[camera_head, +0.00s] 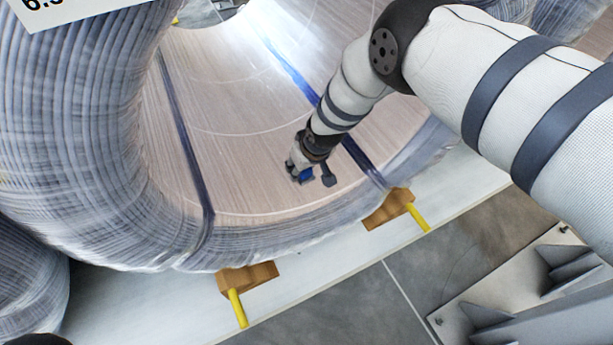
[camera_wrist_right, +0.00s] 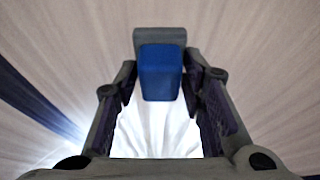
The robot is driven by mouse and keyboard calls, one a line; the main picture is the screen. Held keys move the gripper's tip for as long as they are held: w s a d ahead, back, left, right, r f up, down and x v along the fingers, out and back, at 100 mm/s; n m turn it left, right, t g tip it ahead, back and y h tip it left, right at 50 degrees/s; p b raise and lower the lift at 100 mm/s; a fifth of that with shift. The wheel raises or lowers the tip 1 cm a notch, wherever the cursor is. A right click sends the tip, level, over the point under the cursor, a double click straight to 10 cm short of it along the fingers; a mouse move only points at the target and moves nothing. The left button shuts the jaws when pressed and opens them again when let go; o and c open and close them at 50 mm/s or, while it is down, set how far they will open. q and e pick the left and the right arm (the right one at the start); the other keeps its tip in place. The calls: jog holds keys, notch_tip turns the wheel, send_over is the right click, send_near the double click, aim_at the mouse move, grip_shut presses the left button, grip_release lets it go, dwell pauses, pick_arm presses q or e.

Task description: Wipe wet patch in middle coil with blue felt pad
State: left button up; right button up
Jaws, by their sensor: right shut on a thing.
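The middle coil (camera_head: 215,110) is a large wrapped coil lying on its side, with its bore open toward me. My right arm reaches into the bore in the head view. My right gripper (camera_head: 304,172) is close to the lower inner wall, and I cannot tell whether the pad touches it. In the right wrist view the gripper (camera_wrist_right: 160,80) is shut on the blue felt pad (camera_wrist_right: 160,75), held between its fingertips. The pad also shows as a small blue patch in the head view (camera_head: 306,176). I cannot make out a wet patch. My left gripper is not in view.
Dark blue straps (camera_head: 187,140) cross the bore wall. Wooden wedges with yellow handles (camera_head: 247,278) (camera_head: 388,209) stand at the coil's front edge on a pale platform (camera_head: 330,250). Another wrapped coil (camera_head: 30,285) is at the left. Grey metal brackets (camera_head: 540,290) stand at lower right.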

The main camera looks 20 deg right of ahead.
jog(key=shift+w, duration=0.15)
jog(key=w+b, duration=0.1)
jog(key=b, duration=0.1)
jog(key=w+b, duration=0.1)
jog(key=w, duration=0.1)
jog(key=shift+w+f+b, duration=0.15)
jog(key=shift+f+b, duration=0.2)
jog(key=shift+b, duration=0.05)
jog(key=shift+w+r, duration=0.25)
jog(key=shift+w, duration=0.1)
jog(key=shift+r, duration=0.1)
jog(key=shift+r+p, duration=1.8)
jog(key=shift+r, duration=1.15)
jog(key=shift+r, duration=0.1)
notch_tip(320, 180, up, 3)
jog(key=shift+f+p, duration=0.1)
jog(key=shift+p, duration=0.75)
